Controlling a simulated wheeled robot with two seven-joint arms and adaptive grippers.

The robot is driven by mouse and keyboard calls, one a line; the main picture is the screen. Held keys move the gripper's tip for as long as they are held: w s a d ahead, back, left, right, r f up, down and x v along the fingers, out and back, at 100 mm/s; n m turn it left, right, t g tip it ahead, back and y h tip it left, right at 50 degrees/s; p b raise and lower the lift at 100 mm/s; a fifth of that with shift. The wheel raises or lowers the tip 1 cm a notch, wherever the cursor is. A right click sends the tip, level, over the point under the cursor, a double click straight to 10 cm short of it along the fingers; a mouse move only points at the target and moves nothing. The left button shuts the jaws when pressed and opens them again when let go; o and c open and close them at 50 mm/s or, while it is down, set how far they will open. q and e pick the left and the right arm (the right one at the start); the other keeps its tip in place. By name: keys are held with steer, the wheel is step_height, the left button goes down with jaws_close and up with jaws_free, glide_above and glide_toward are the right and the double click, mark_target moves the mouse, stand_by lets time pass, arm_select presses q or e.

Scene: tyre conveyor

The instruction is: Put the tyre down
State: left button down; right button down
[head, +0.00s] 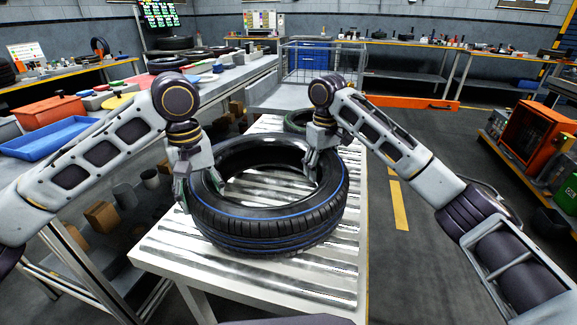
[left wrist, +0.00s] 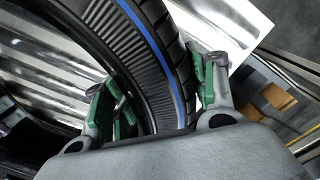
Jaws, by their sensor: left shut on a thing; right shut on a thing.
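A black tyre with a blue stripe (head: 268,228) lies flat at the near part of the roller conveyor (head: 175,262). My left gripper (head: 198,190) is shut on the tyre's left wall, one finger inside the ring and one outside. In the left wrist view, its green-padded fingers (left wrist: 155,95) straddle the sidewall and tread of the tyre (left wrist: 150,60). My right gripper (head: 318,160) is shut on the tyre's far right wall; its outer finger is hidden. Whether the tyre rests fully on the rollers or hangs just above them I cannot tell.
A second tyre (head: 297,120) lies further back on the conveyor, behind my right gripper. A wire cage (head: 322,62) stands beyond it. A blue tray (head: 50,138) and a red bin (head: 48,112) sit on the left table. Open floor (head: 420,215) lies to the right.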

arm_select(q)
steer(key=shift+a+f+b, duration=0.2)
steer(key=shift+f+b, duration=0.15)
steer(key=shift+f, duration=0.05)
arm_select(e)
steer(key=shift+w+d, duration=0.1)
steer(key=shift+d, duration=0.1)
arm_select(q)
steer(key=c, duration=0.7)
jaws_free()
steer(key=shift+s, duration=0.1)
steer(key=shift+c, duration=0.2)
arm_select(e)
steer(key=c, duration=0.7)
jaws_free()
steer(key=shift+f, duration=0.1)
arm_select(q)
steer(key=shift+o, duration=1.3)
steer(key=shift+s+d+r, duration=0.1)
arm_select(e)
steer(key=shift+o, duration=1.1)
steer(key=shift+s, duration=0.2)
steer(key=shift+a, duration=0.1)
steer(key=shift+f, duration=0.1)
arm_select(q)
steer(key=shift+r, duration=0.1)
steer(key=shift+r, duration=5.85)
arm_select(e)
steer(key=shift+a, duration=0.1)
